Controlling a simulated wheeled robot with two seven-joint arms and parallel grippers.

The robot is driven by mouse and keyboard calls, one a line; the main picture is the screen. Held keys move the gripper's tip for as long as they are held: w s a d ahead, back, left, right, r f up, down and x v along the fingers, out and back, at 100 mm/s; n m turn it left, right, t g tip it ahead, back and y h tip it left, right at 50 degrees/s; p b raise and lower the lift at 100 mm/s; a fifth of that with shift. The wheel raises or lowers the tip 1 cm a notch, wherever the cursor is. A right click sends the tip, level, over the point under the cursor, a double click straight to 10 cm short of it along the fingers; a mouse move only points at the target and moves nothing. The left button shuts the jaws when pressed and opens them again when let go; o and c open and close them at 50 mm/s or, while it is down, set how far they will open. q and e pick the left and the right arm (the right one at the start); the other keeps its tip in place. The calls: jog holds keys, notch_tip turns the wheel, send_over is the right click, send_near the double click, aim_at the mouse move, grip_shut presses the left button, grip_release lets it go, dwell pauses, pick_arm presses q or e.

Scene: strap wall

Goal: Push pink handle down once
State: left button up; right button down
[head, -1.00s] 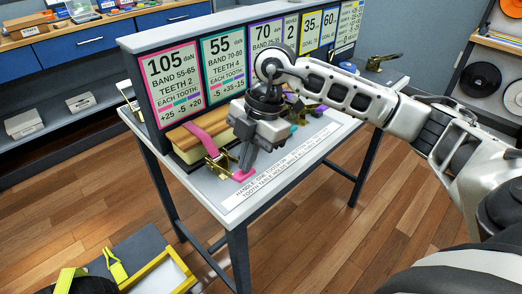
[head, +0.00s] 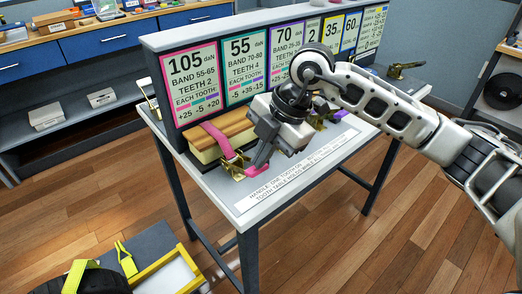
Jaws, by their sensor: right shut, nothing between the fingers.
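The pink handle (head: 254,172) belongs to a brass ratchet (head: 234,167) at the left end of the table's front. A pink strap (head: 217,138) runs from that ratchet over a wooden block (head: 203,153). My right gripper (head: 262,160) is shut and points down at the pink handle, touching or just above it; I cannot tell which. The gripper hides part of the handle and the ratchets behind it. My left gripper is not in view.
The table (head: 213,187) bears a sign board (head: 190,86) with coloured cards and an instruction strip (head: 290,177). Another brass ratchet (head: 405,70) sits at the far right. A yellow-framed tray (head: 157,274) stands at the lower left. The wooden floor right of the table is clear.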

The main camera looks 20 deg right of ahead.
jog(key=b+v, duration=0.1)
jog(key=v, duration=0.9)
jog(key=shift+w+r+b, duration=0.25)
jog(key=shift+r+b, duration=0.05)
jog(key=shift+r, duration=0.1)
